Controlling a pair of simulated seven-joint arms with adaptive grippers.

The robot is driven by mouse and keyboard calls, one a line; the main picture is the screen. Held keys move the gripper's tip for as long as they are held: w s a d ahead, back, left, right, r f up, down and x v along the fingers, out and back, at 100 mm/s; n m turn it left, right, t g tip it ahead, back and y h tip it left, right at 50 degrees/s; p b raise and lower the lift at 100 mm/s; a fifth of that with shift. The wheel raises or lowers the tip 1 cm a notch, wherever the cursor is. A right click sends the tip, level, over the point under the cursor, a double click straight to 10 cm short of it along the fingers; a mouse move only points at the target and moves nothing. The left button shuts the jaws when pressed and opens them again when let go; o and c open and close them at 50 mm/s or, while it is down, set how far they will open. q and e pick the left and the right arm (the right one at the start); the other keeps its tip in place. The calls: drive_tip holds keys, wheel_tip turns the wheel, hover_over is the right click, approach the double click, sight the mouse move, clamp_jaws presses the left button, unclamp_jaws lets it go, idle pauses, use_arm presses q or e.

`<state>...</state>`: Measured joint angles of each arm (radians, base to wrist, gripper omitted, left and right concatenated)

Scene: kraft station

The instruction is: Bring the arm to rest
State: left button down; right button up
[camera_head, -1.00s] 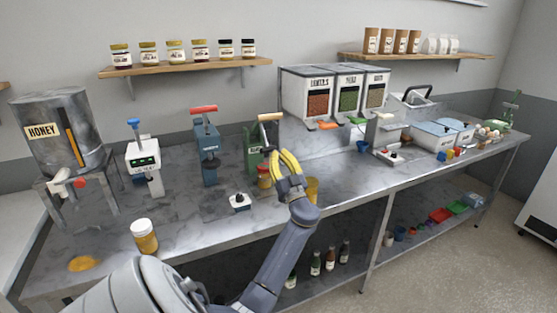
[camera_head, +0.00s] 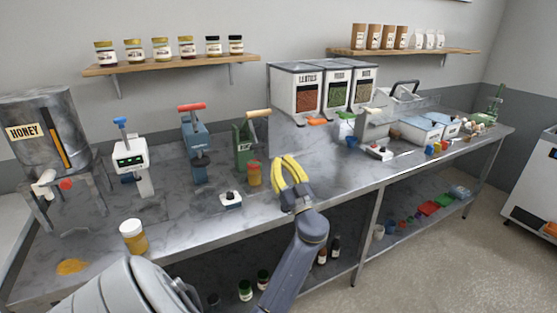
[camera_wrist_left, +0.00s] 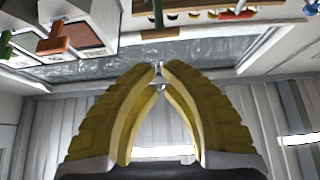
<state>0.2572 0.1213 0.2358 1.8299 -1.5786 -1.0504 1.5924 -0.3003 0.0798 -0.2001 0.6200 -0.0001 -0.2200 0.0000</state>
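My left gripper (camera_head: 284,160) has two yellow fingers and rises from my grey arm at the lower middle of the head view. It is over the front part of the counter, right of the amber jar (camera_head: 254,175) by the green press (camera_head: 243,145). In the left wrist view, the fingertips (camera_wrist_left: 161,66) are close together with a narrow gap, and nothing is held between them. My right gripper is not in view.
Grain dispensers (camera_head: 297,92) stand behind my gripper. A lower shelf (camera_head: 410,222) holds bottles and small coloured items.

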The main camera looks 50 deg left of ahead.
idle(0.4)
use_arm(q)
drive_tip(key=s+d+f+m+t+h, duration=0.1)
drive_tip(key=s+d+f+m+h, duration=0.25)
drive_tip(key=f, duration=0.45)
drive_tip(key=s+d+f+m+t+h, duration=0.1)
drive_tip(key=s+d+f+m+h, duration=0.3)
drive_tip(key=f, duration=0.3)
drive_tip(key=s+d+f+m+t+h, duration=0.1)
drive_tip(key=s+d+f+m+h, duration=0.15)
drive_tip(key=s+f+m, duration=0.4)
drive_tip(key=s+d+f+m+g+h, duration=0.2)
drive_tip(key=s+d+f+m+h, duration=0.65)
drive_tip(key=s+d+f, duration=0.4)
drive_tip(key=s+d+f+g+h, duration=0.1)
drive_tip(key=d+f, duration=0.2)
drive_tip(key=f, duration=0.8)
drive_tip(key=s+d+f+g+h, duration=0.1)
drive_tip(key=d+f+h, duration=0.1)
drive_tip(key=f, duration=0.9)
drive_tip(key=d+f+g+h, duration=0.1)
drive_tip(key=d+f, duration=0.2)
drive_tip(key=f, duration=0.8)
drive_tip(key=s+f+n+g+h, duration=0.1)
drive_tip(key=s+f+n+g, duration=0.2)
drive_tip(key=s+f, duration=1.5)
drive_tip(key=shift+s+a+n, duration=0.3)
drive_tip(key=shift+s+n, duration=0.05)
drive_tip(key=shift+s, duration=1.1)
